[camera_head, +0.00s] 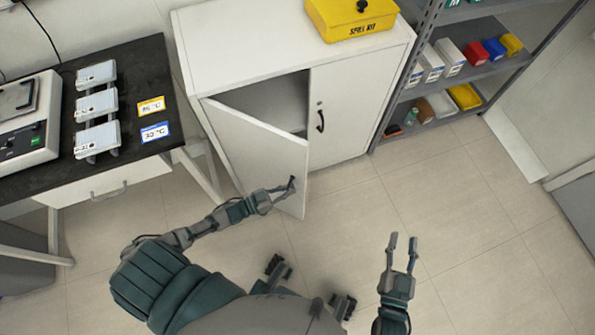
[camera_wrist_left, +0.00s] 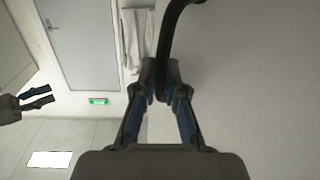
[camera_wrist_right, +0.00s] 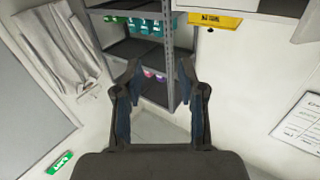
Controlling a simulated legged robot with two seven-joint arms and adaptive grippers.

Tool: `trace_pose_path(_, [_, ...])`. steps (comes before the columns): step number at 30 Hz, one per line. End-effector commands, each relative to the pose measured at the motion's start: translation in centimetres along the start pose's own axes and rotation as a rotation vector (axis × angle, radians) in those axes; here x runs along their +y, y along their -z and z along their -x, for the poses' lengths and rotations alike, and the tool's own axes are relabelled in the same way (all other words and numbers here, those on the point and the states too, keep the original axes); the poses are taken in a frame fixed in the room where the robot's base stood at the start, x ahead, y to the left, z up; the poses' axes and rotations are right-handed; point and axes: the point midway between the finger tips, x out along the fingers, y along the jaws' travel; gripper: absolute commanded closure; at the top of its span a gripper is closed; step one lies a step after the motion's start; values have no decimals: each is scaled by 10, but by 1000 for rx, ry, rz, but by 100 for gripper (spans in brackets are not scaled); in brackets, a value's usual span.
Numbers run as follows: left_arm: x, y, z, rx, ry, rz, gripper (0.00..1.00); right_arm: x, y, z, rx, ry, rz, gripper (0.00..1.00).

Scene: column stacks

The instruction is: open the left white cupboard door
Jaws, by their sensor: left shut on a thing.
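The white cupboard (camera_head: 290,40) stands at the top middle of the head view. Its left door (camera_head: 258,150) is swung partly open, and a dark gap shows behind it. My left gripper (camera_head: 285,189) is at the free edge of this door, shut on its dark handle (camera_wrist_left: 172,38), which runs between the fingertips in the left wrist view. The right door (camera_head: 338,115) is closed, with a black handle (camera_head: 320,121).
A yellow spill kit box (camera_head: 352,16) sits on the cupboard. A black-topped bench (camera_head: 140,70) with scales stands at left. A grey shelf rack (camera_head: 470,65) with bins stands at right. The tiled floor (camera_head: 450,200) in front is clear.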

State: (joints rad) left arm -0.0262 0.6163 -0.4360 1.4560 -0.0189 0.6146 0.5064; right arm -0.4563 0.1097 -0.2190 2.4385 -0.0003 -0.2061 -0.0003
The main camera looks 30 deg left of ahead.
Motion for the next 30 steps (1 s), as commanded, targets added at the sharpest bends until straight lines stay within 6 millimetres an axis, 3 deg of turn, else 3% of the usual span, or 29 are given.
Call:
trace_pose_path(8, [32,-4,75,-19,-267,-2,100,-1,1,-1,23,1,-2,60])
trace_pose_path(18, [43,-6,164,-36,-562,0,100,-6,35,3,300,14,-20,60])
trace_pose_path(24, [40,-5,202,-41,-690,-1,100,-9,59,14,492,20,-33,60])
trace_pose_path(30, [35,-4,225,-43,-770,-2,100,-10,74,26,625,23,-44,60])
